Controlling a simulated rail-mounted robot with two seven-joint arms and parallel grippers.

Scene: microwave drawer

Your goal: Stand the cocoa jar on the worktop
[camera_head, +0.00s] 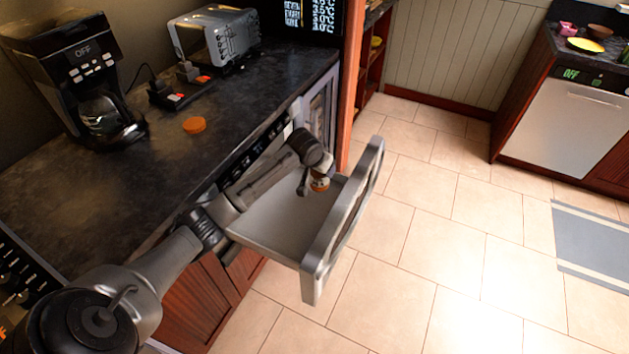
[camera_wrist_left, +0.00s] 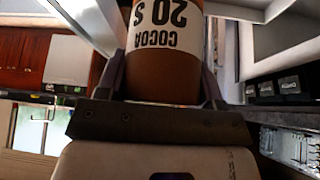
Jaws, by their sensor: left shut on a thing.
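The cocoa jar (camera_head: 320,184) is a small brown jar with a white label, at the open microwave drawer (camera_head: 273,226). In the left wrist view the jar (camera_wrist_left: 165,58) fills the space between the fingers, its "COCOA" label upside down in the picture. My left gripper (camera_head: 312,176) is shut on the jar. I cannot tell whether the jar touches the drawer floor. The dark worktop (camera_head: 150,178) lies left of and above the drawer. My right gripper is not in view.
An orange round lid-like thing (camera_head: 194,124) lies on the worktop. A coffee maker (camera_head: 80,75), a toaster (camera_head: 217,38) and a small dark block with orange switches (camera_head: 180,93) stand towards the back. The worktop's front middle is clear. The drawer front (camera_head: 343,220) juts over the floor.

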